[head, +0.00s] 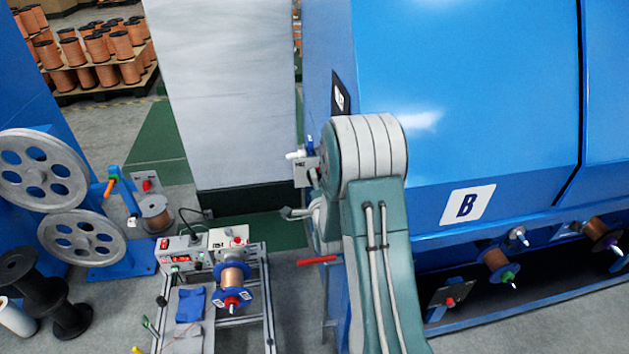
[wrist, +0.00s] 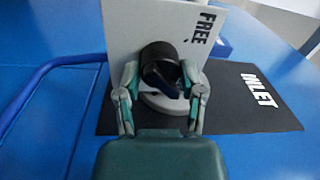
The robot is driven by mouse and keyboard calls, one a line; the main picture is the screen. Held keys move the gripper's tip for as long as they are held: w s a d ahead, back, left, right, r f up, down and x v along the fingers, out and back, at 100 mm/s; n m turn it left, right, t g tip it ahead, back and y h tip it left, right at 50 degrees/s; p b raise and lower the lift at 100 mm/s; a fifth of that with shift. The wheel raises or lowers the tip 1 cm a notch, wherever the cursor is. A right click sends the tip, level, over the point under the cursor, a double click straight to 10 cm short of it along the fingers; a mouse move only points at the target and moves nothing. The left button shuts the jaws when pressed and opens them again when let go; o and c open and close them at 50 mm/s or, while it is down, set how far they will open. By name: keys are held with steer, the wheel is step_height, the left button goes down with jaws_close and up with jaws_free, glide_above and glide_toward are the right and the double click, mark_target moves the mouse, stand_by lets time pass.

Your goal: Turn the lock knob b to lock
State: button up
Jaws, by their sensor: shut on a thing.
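In the wrist view a black round knob (wrist: 157,60) with a grey ring-like base stands on a pale plate (wrist: 125,35) marked FREE. My gripper (wrist: 160,78) is shut on the knob, one finger on each side of it. The fingers hide part of the knob's sides, and I cannot tell its exact turn angle. In the head view a small pale plate (head: 302,173) shows at the left of my arm, against the blue machine (head: 465,110) marked B. My gripper and the knob are hidden behind my arm there.
A black INLET label (wrist: 262,100) lies on the blue surface beside the plate, and a blue bar (wrist: 45,72) runs at the left. In the head view a bench with a copper spool (head: 232,278) stands at lower left.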

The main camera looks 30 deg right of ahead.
steer(key=shift+d+f, duration=0.1)
steer(key=shift+f, duration=0.05)
steer(key=o, duration=1.2)
steer(key=shift+d, duration=0.1)
steer(key=shift+c, duration=0.2)
steer(key=v, duration=1.2)
steer(key=shift+w, duration=0.1)
